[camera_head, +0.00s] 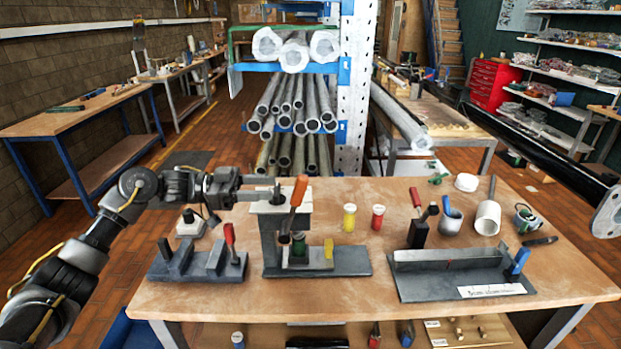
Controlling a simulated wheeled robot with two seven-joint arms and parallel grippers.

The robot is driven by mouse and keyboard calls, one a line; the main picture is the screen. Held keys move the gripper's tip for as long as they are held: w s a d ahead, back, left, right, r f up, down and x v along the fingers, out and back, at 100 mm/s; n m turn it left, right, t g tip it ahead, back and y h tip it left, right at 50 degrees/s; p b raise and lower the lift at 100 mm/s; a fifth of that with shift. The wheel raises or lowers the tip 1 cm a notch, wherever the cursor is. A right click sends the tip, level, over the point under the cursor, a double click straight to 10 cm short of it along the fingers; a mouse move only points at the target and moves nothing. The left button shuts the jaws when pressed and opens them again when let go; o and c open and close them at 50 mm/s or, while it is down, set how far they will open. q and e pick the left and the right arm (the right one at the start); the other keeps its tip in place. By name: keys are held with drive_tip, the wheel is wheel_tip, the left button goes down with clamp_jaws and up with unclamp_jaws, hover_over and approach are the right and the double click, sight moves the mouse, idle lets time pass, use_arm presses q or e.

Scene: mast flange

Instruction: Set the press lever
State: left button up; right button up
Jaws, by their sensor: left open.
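The press (271,235) stands on a dark base plate at the left middle of the bench. Its lever has an orange-red handle (299,191) that points up, tilted slightly right. A small yellow block (328,249) is at the right of the press's lower part. My left gripper (264,188) comes in from the left at the height of the press's top. Its fingers are open and point right, just left of the lever handle. I cannot tell whether they touch the press. My right gripper is not in view.
A left fixture (185,264) with a red-handled clamp and a long right fixture (450,283) flank the press. Yellow (349,217) and red (378,217) containers stand behind. A black tube with a grey flange (607,213) reaches in at right. The bench's front strip is clear.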

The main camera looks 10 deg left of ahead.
sight(307, 186)
use_arm(q)
drive_tip(key=shift+s+d+r+p, duration=0.1)
drive_tip(key=shift+d+r+p, duration=0.1)
drive_tip(key=shift+d+p, duration=0.25)
drive_tip(key=shift+s+d+r+p, duration=0.15)
drive_tip(key=shift+d+p, duration=0.1)
drive_tip(key=shift+d, duration=0.35)
drive_tip(key=p+x, duration=0.1)
drive_tip(key=x, duration=0.1)
drive_tip(key=p+x, duration=0.1)
drive_tip(key=x, duration=0.2)
drive_tip(key=p+x, duration=0.1)
drive_tip(key=x, duration=0.1)
drive_tip(key=shift+w+f, duration=0.15)
drive_tip(key=shift+w, duration=0.2)
drive_tip(key=shift+d, duration=0.55)
drive_tip(key=shift+w+f, duration=0.1)
drive_tip(key=shift+w, duration=0.05)
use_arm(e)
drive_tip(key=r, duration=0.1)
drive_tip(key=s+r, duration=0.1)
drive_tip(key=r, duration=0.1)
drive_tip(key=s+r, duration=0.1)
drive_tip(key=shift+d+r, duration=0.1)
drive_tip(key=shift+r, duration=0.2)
use_arm(q)
clamp_jaws()
